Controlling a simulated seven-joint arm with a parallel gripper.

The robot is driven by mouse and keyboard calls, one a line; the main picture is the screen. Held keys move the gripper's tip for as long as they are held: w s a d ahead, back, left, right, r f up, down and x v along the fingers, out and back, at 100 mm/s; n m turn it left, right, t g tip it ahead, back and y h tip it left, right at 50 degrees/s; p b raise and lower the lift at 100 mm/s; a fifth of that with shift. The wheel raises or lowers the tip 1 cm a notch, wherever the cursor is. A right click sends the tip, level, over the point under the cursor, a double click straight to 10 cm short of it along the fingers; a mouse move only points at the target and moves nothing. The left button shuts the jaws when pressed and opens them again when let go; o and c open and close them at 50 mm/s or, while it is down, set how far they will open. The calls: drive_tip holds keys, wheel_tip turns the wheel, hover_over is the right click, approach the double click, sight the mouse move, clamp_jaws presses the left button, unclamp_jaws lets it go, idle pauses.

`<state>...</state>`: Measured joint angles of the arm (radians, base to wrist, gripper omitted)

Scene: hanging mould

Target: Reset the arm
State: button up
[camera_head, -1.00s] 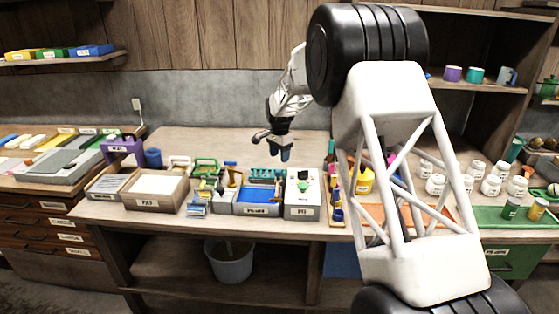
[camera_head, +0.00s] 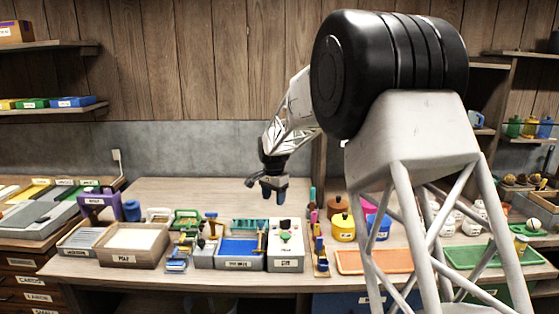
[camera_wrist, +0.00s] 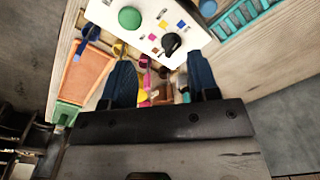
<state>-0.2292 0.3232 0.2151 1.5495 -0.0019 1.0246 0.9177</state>
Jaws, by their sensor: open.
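My gripper (camera_head: 274,190) hangs above the back of the workbench, behind a white box with a green button (camera_head: 286,245). Its two blue-tipped fingers point down. In the wrist view, my gripper (camera_wrist: 160,85) has its fingers spread apart with nothing held between them. The white box's top (camera_wrist: 150,22), with its green button and black knob, shows beyond the fingertips. My white lattice arm covers much of the right side of the head view.
A blue-lined tray (camera_head: 204,257), a pale-lined box (camera_head: 124,262) and small tools stand along the bench front. A yellow pot (camera_head: 343,229) and orange tray (camera_head: 350,262) lie to the right. The bench's back left (camera_head: 185,192) is clear.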

drive_tip(key=s+d+r+n, duration=0.1)
drive_tip(key=s+d+r, duration=0.35)
drive_tip(key=s, duration=0.45)
drive_tip(key=s+d+r+n+t, duration=0.1)
drive_tip(key=s+d+r, duration=0.35)
drive_tip(key=s, duration=0.45)
drive_tip(key=s+d+r+n, duration=0.25)
drive_tip(key=s+d, duration=0.25)
drive_tip(key=s, duration=0.4)
drive_tip(key=s+d+f+n, duration=0.1)
drive_tip(key=s+d, duration=0.1)
drive_tip(key=s, duration=0.8)
drive_tip(key=s+d+f+n, duration=0.1)
drive_tip(key=s+d, duration=0.1)
drive_tip(key=s, duration=0.8)
drive_tip(key=s+d+f+n+t, duration=0.1)
drive_tip(key=s+d+f, duration=0.1)
drive_tip(key=s, duration=0.8)
drive_tip(key=shift+s+d, duration=0.3)
drive_tip(key=shift+d, duration=0.05)
drive_tip(key=shift+f, duration=0.1)
